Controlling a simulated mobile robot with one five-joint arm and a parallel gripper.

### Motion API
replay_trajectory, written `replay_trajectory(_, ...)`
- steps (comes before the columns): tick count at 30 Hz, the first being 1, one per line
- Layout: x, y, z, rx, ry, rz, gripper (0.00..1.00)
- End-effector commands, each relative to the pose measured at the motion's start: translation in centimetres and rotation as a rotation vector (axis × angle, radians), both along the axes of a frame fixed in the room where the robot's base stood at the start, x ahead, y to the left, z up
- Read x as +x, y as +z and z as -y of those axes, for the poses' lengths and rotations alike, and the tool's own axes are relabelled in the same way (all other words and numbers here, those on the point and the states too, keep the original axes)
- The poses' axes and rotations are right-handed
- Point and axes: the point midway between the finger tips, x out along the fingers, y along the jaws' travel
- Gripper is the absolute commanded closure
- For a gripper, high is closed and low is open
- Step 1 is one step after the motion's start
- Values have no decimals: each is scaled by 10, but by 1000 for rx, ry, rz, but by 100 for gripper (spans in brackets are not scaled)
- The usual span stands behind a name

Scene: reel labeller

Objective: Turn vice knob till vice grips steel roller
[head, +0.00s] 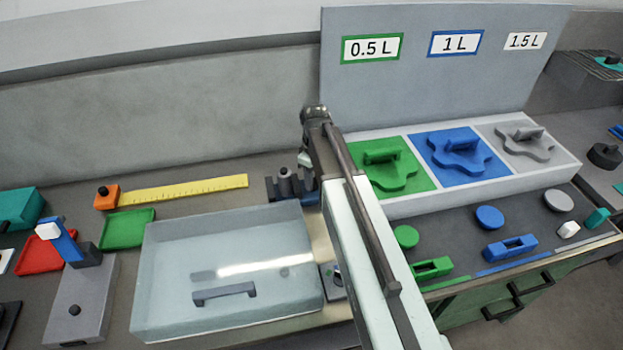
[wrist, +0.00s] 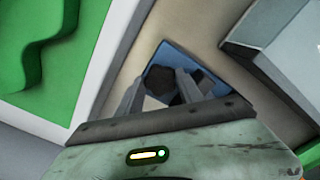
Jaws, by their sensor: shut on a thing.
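The vice (head: 308,196) stands at the back of the bench, behind the clear-lidded box, and shows as dark and blue parts. The steel roller (head: 286,181) is a grey upright piece at the vice's left part; I cannot tell if the jaws touch it. My gripper (head: 306,160) is over the vice's right side, and my arm hides much of it. In the wrist view, a dark faceted vice knob (wrist: 161,80) lies between my gripper's fingers (wrist: 162,92), above a blue part of the vice (wrist: 184,56). The fingers are shut on the knob.
A clear-lidded box (head: 160,290) fills the bench in front of the vice. The white tray (head: 400,206) with green, blue and grey shapes stands close at the right. A yellow ruler (head: 185,187) lies to the left, beside green (head: 128,230) and red trays (head: 36,255).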

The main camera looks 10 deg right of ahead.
Motion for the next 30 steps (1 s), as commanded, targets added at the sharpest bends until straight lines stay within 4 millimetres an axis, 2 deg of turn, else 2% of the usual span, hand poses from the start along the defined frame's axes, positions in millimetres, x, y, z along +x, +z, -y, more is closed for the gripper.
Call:
replay_trajectory(10, -2, -1, 3, -6, -3, -4, 97)
replay_trajectory(11, -2, -1, 2, -5, -3, -5, 48)
replay_trajectory(12, -2, -1, 2, -4, -3, -4, 37)
replay_trajectory(23, -1, 2, 1, -1, -1, -3, 35)
replay_trajectory(26, -1, 10, 0, -1, -1, -2, 35)
replay_trajectory(30, -1, 31, 0, -1, -1, -3, 35)
